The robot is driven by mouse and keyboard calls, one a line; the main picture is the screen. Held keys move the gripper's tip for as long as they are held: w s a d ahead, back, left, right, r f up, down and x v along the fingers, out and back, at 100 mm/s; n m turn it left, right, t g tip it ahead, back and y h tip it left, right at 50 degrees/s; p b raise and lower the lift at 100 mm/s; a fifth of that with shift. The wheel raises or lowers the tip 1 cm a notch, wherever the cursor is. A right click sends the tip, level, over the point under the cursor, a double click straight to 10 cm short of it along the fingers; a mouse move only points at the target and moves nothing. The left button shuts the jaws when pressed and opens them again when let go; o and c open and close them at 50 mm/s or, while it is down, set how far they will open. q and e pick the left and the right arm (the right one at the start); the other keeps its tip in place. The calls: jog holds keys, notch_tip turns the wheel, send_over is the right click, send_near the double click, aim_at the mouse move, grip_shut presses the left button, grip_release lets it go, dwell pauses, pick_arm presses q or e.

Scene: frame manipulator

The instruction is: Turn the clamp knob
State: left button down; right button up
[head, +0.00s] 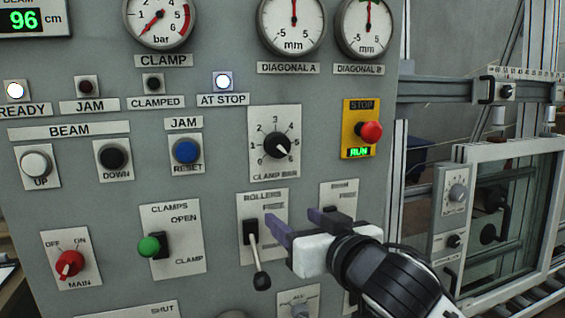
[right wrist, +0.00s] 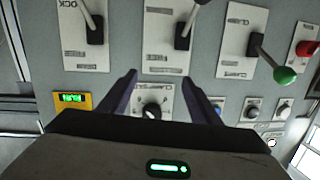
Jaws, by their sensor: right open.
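The black clamp knob (head: 277,146) sits on a white numbered dial plate labelled CLAMP BAR on the grey panel. Its white pointer aims to the lower right. My right gripper (head: 296,220) is open and empty, in front of the panel and below the knob in the head view. In the right wrist view the clamp knob (right wrist: 152,110) shows between the two spread fingers (right wrist: 159,79), partly hidden by the gripper body. I cannot tell the exact distance, but no contact shows. My left gripper is in neither view.
A rollers lever (head: 252,235) stands just left of my right fingers. The green-knobbed clamps lever (head: 150,246) juts out farther left. A red stop button (head: 370,132) sticks out on a yellow plate right of the knob. The clamp gauge (head: 160,20) is above.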

jog(key=t+b, duration=0.2)
send_near(280, 144)
jog(key=s, duration=0.2)
jog(key=shift+h, duration=0.4)
jog(key=p+x, duration=0.1)
jog(key=x, duration=0.9)
jog(key=shift+w, duration=0.1)
jog(key=shift+c, duration=0.2)
jog(key=c, duration=1)
